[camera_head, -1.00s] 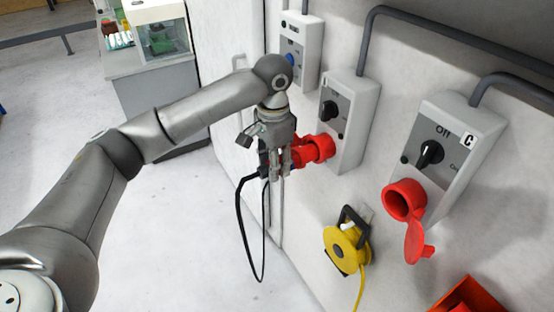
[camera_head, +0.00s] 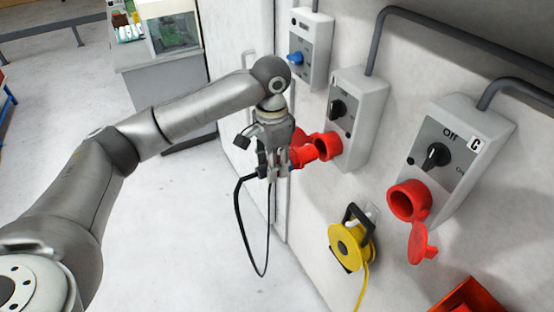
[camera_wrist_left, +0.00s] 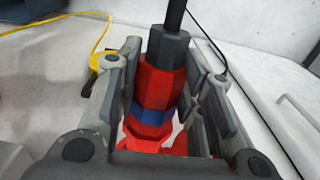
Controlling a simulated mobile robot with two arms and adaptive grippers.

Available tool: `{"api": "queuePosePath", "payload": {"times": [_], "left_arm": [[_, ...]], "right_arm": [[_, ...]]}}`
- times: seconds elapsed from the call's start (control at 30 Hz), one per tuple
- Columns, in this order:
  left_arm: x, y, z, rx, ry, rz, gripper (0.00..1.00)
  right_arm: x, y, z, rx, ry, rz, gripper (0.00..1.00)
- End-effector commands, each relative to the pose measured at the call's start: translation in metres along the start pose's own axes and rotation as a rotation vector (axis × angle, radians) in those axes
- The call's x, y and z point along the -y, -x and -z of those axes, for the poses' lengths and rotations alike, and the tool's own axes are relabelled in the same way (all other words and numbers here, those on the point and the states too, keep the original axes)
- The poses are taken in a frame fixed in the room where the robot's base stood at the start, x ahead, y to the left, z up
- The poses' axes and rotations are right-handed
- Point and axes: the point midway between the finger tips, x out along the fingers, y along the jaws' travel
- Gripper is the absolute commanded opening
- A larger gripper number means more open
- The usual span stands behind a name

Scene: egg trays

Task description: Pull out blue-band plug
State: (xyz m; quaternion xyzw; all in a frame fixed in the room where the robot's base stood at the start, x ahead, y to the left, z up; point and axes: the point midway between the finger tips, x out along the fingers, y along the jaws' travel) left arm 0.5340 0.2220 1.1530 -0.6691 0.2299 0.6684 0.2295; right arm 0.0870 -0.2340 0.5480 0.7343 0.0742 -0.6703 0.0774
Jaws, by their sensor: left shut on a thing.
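The red plug (camera_wrist_left: 158,84) with a blue band (camera_wrist_left: 152,115) sits between the fingers of my left gripper (camera_head: 273,170), which is shut on it. A black cable (camera_head: 240,205) leaves the plug and hangs in a loop. In the head view the plug's red front (camera_head: 302,156) is just left of the red socket (camera_head: 329,146) on the middle switch box (camera_head: 360,100). The socket's dark opening shows, and the plug looks out of it, very close by. Whether their rims still touch is hard to tell. My right gripper is not in view.
Switch box C (camera_head: 470,135) with an open red socket (camera_head: 408,201) is on the right. A box with a blue knob (camera_head: 311,48) is farther back. A yellow cable reel (camera_head: 350,246) hangs below. A red bin (camera_head: 468,297) is lower right. The floor at left is clear.

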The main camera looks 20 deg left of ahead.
Motion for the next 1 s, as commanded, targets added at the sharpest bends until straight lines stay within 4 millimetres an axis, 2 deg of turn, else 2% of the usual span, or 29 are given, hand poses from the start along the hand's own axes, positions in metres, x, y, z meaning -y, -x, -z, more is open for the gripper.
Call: {"api": "queuePosePath", "payload": {"times": [0.7, 1.0], "left_arm": [[0.000, 0.002, -0.043, -0.001, 0.000, 0.001, 0.02], [0.000, 0.001, -0.047, -0.001, 0.000, 0.001, 0.02]], "right_arm": [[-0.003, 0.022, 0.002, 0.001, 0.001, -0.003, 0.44], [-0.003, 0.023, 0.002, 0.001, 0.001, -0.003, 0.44]]}}
